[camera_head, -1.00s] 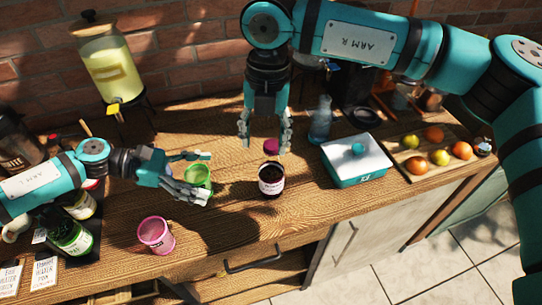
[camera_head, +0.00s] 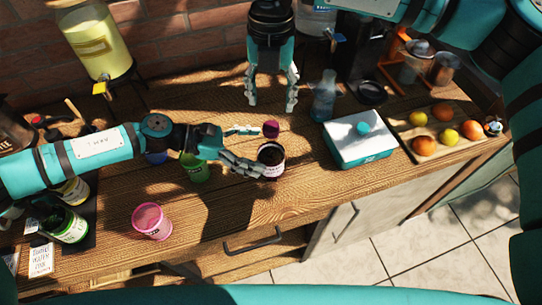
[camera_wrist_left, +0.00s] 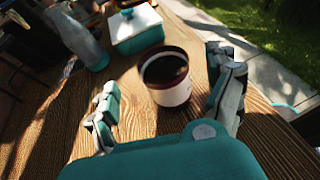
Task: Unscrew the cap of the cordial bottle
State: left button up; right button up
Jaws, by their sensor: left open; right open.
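My right gripper (camera_head: 270,102) is open, pointing down, empty, behind the cap.
A clear bottle (camera_head: 323,97) and a white-and-teal box (camera_head: 358,140) stand to the right. Beyond is a board with fruit (camera_head: 448,150). A green cup (camera_head: 195,170) sits by my left gripper, and a pink cup (camera_head: 151,222) stands nearer the front. Counter right of the pink cup is clear.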

aim_at(271, 154)
pick_arm(q)
jog(key=x, duration=0.3)
jog(key=shift+s+d+r, duration=0.1)
jog(key=shift+s+d, duration=0.15)
jog(key=shift+d, duration=0.1)
pick_arm(e)
jog(key=shift+s+r, duration=0.2)
jog(key=shift+s, duration=0.2)
pick_arm(q)
jog(key=shift+w+d+f, duration=0.25)
jog(key=shift+d+f, duration=0.1)
pick_arm(e)
jog(key=shift+w+f, duration=0.15)
jog(key=shift+w, duration=0.1)
pick_arm(q)
jog(key=shift+s+r, duration=0.1)
jog(key=shift+s, duration=0.05)
jog(key=c, duration=0.4)
pick_arm(e)
jog(key=shift+s, duration=0.15)
pick_arm(q)
grip_shut()
pick_arm(e)
jog(key=m, duration=0.6)
jog(key=shift+m, duration=0.4)
jog(key=m, duration=0.6)
jog(key=shift+m, duration=0.3)
jog(key=shift+f, duration=3.95)
